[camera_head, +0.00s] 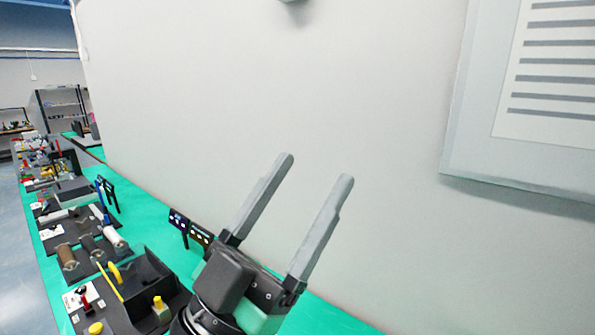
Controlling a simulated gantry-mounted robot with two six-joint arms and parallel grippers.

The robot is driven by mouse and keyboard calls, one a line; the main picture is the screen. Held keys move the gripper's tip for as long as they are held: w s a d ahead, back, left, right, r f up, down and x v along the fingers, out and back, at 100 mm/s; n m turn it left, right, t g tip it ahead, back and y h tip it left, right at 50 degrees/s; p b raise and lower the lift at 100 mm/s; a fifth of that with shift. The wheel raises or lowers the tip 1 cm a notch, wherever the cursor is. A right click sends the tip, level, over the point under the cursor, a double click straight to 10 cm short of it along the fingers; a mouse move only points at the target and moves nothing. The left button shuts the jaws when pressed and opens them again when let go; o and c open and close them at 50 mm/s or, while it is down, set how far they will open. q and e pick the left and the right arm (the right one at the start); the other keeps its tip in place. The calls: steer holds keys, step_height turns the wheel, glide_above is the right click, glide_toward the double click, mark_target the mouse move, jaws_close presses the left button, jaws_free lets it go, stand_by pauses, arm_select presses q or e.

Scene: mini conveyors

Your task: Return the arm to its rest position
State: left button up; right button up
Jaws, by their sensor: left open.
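My left gripper (318,168) is in the lower middle of the head view. Its two long grey fingers are apart and parallel, pointing up and to the right, with nothing between them. It is raised in front of the pale wall and covers part of the green bench top (155,222). My right gripper is not in view.
Black stations with small tools stand along the bench at left, including a dark open box (146,275), a yellow part (160,304) and several rollers (66,257). A framed panel (480,165) hangs on the wall at right. A shelf (60,108) stands far back. The space around the fingers looks clear.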

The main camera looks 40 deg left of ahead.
arm_select(q)
steer(key=shift+n+t+h, duration=0.5)
steer(key=shift+t+h, duration=0.1)
steer(key=shift+h, duration=0.2)
steer(key=s+r, duration=0.1)
steer(key=d+r, duration=0.1)
steer(key=r, duration=0.1)
steer(key=s+r, duration=0.1)
steer(key=shift+s+d+r, duration=0.15)
steer(key=shift+s+d, duration=0.15)
steer(key=shift+d, duration=0.05)
step_height(320, 180, up, 28)
steer(key=p, duration=2.8)
step_height(320, 180, down, 38)
steer(key=b, duration=3.8)
steer(key=shift+f, duration=0.2)
